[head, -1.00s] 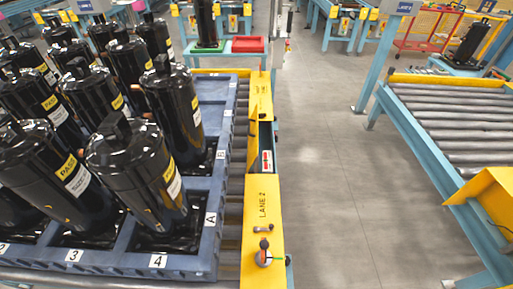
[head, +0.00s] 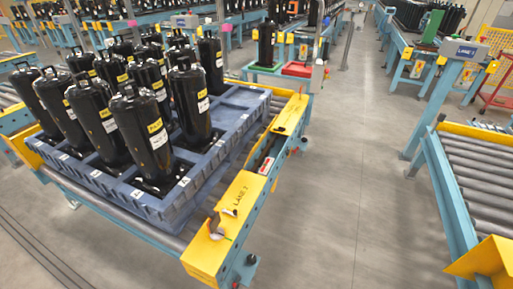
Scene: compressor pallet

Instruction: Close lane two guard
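The lane two guard (head: 238,196) is a yellow cover marked LANE 2 on the near right side rail of the pallet conveyor. Beyond it, a stretch of the rail is uncovered, with a dark recess and a red and white label (head: 264,166). Another yellow cover piece (head: 290,115) lies past this gap. A small dark and pale fitting (head: 215,226) sits near the guard's near end; its details are too small to tell. I cannot tell whether the guard is open or closed. Neither of my grippers is in view.
A blue pallet (head: 190,190) of black compressors stands on the rollers left of the guard. Green and red trays (head: 297,69) stand behind. Another roller conveyor (head: 480,160) is at the right. The grey aisle floor (head: 345,170) between is clear.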

